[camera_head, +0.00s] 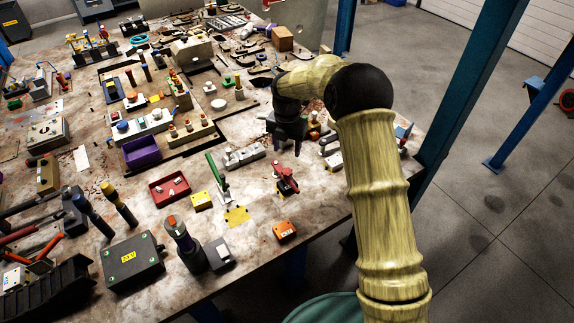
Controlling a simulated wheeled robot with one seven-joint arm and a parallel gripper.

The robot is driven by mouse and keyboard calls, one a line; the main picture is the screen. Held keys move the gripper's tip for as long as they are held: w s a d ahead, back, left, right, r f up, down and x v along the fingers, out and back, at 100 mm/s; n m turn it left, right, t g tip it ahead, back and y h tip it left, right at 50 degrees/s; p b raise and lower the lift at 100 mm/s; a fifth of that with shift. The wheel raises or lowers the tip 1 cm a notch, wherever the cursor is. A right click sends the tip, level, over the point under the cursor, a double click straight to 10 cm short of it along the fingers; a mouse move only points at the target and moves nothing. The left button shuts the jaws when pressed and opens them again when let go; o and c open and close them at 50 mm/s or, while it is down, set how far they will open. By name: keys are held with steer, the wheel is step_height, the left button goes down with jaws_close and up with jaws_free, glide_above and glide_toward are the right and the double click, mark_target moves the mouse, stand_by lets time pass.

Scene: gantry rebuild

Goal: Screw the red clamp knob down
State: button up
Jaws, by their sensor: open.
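My arm reaches from the right over the bench, and my gripper (289,143) points down near the bench's right side. It is open, and its fingers are dark and small in the view. A red clamp-like piece (286,180) with a dark base stands on the bench below the gripper, apart from it. I cannot tell for sure whether this bears the red clamp knob. Small pieces just right of the gripper are partly hidden by my arm.
A grey block strip (243,156) lies left of the gripper. A green-handled clamp (216,174), a red tray (169,190), an orange box (285,231) and a purple bin (141,152) stand nearby. The cluttered bench (262,258) has bare room at its front edge. A blue post (470,75) rises at right.

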mark_target(287, 171)
step_height(287, 171, down, 10)
steer(key=shift+r+p, duration=0.25)
steer(key=shift+p, duration=0.85)
steer(key=shift+c, duration=0.2)
steer(key=c, duration=0.8)
steer(key=shift+m, duration=0.4)
